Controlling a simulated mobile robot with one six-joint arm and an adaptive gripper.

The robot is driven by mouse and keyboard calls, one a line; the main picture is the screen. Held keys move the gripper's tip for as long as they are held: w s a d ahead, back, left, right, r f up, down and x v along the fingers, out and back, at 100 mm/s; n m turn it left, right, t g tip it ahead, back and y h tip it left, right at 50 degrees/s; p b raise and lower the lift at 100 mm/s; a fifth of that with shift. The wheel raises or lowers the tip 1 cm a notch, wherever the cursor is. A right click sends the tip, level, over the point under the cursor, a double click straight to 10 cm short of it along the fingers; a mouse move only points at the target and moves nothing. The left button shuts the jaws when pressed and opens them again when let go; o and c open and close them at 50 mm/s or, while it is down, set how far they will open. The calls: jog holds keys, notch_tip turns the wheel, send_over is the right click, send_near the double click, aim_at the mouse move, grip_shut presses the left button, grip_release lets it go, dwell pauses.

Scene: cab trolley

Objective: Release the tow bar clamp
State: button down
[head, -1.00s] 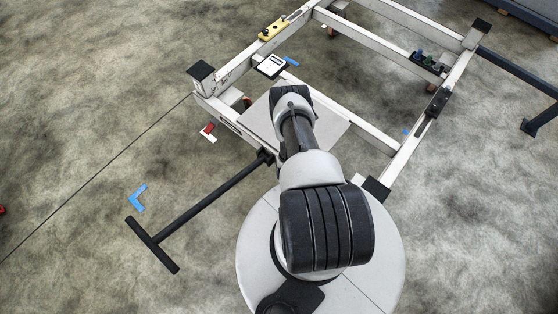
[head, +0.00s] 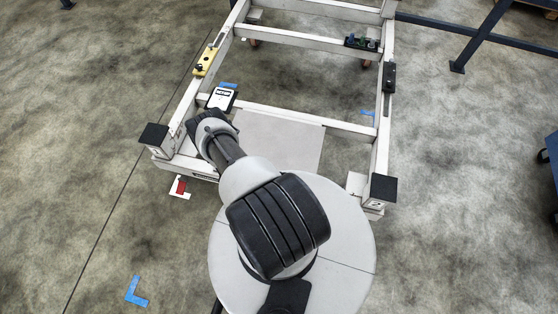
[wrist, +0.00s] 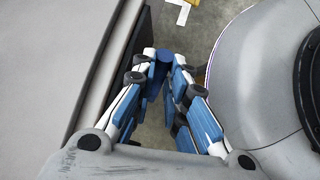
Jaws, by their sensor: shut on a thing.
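In the wrist view my gripper (wrist: 165,78) is shut on a blue round-ended piece (wrist: 165,56) between its fingertips. This piece looks like a clamp handle, but most of it is hidden by the blue-padded fingers. In the head view my own arm covers the gripper at the near end of the white trolley frame (head: 282,112). The tow bar and the rest of its clamp cannot be made out now, hidden by my body or out of frame.
A black-and-white device (head: 221,98) and a yellow block (head: 206,62) sit on the trolley's left side. Black caps (head: 383,188) top its near corner posts. A red-and-white item (head: 180,187) and blue tape (head: 136,291) lie left on open floor. A blue rail (head: 480,35) stands back right.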

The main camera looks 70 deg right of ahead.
jog(key=shift+w+f+g, duration=0.15)
jog(key=shift+w+g, duration=0.15)
jog(key=shift+g, duration=0.1)
dwell(0.3)
jog(key=c, duration=1.9)
grip_release()
jog(key=shift+s, duration=0.15)
